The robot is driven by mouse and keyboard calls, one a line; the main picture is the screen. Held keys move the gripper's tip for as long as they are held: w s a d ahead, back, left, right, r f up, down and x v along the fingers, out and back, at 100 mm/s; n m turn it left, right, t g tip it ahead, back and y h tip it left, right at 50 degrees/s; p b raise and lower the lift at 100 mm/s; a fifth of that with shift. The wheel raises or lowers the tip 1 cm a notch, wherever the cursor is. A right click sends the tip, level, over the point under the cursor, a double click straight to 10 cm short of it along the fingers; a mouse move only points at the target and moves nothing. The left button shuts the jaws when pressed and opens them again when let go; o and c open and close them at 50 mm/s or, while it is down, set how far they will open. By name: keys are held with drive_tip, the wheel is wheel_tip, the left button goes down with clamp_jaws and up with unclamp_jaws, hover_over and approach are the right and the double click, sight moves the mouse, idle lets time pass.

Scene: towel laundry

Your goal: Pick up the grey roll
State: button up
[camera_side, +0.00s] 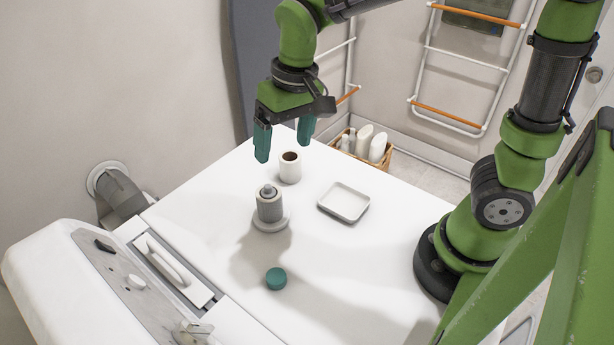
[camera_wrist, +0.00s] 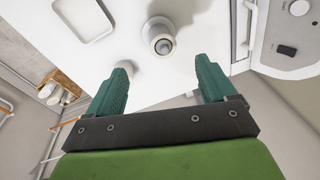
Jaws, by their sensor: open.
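The grey roll (camera_side: 270,204) stands upright on a round white base (camera_side: 271,222) on the white worktop, with a small grey knob at its top. In the wrist view the grey roll (camera_wrist: 163,42) is seen from above, beyond the fingertips and roughly between them. My gripper (camera_side: 284,142) is open and empty, above the worktop and higher than the roll, up and slightly right of it in the side view. Its two teal fingers also show in the wrist view (camera_wrist: 164,66), spread apart. Nothing touches the roll except its base.
A white cup-like roll (camera_side: 290,170) with a brown inside stands close behind the grey roll. A square white tray (camera_side: 344,202) lies to the right. A teal round piece (camera_side: 276,278) lies in front. A wicker basket (camera_side: 362,153) with white bottles is beyond the worktop edge.

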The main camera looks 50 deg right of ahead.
sight(270, 187)
drive_tip(key=shift+m+g+h, duration=0.6)
drive_tip(key=shift+m+g, duration=0.1)
drive_tip(key=w+f, duration=0.1)
drive_tip(key=f, duration=0.2)
drive_tip(key=w+a+f, duration=0.1)
drive_tip(key=f, duration=0.3)
drive_tip(key=w+f, duration=0.1)
drive_tip(key=f, duration=0.3)
drive_tip(key=shift+w+a+f, duration=0.1)
drive_tip(key=shift+a+f, duration=0.05)
drive_tip(key=shift+a, duration=0.05)
drive_tip(key=shift+w+f, duration=0.15)
drive_tip(key=shift+f, duration=1.35)
drive_tip(key=shift+w+f, duration=0.15)
drive_tip(key=shift+f, duration=1.3)
drive_tip(key=shift+c, duration=0.4)
drive_tip(key=c, duration=1)
drive_tip(key=shift+r, duration=0.1)
